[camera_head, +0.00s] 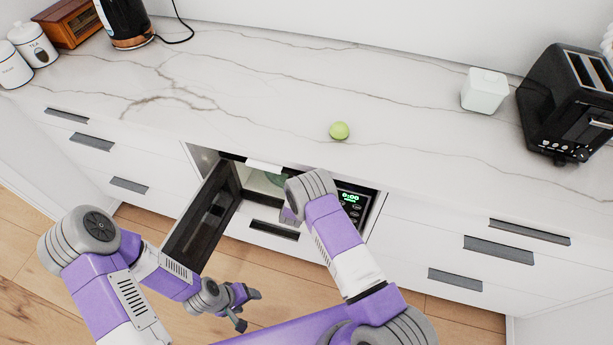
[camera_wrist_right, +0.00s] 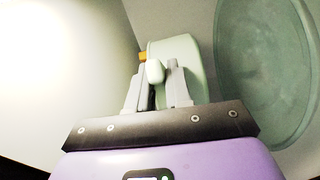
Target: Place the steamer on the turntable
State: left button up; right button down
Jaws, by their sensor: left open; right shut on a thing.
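The steamer (camera_wrist_right: 187,58) is pale green in the right wrist view. My right gripper (camera_wrist_right: 156,72) is shut on a small part of it. The turntable (camera_wrist_right: 262,75) is a greenish round disc to the right of the steamer in that view. From this view I cannot tell whether the steamer touches the disc. In the head view my right arm reaches into the open microwave (camera_head: 350,200), and its gripper is hidden. A bit of green shows inside the cavity. My left gripper (camera_head: 240,308) is open and empty, low in front of the drawers.
The dark microwave door (camera_head: 203,215) stands open on the left of the cavity. A green round item (camera_head: 339,131) lies on the marble counter (camera_head: 240,95). A white canister (camera_head: 485,92), black toaster (camera_head: 568,100) and kettle (camera_head: 125,22) stand on it.

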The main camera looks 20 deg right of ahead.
notch_tip(320, 180, down, 6)
jog(key=b, duration=0.3)
jog(key=shift+f, duration=0.25)
jog(key=shift+w+d+f, duration=0.1)
jog(key=shift+w+f, duration=0.1)
jog(key=shift+r, duration=0.1)
jog(key=c, duration=1.4)
grip_release()
jog(key=shift+f, duration=0.25)
jog(key=o, duration=0.3)
jog(key=shift+o, duration=0.2)
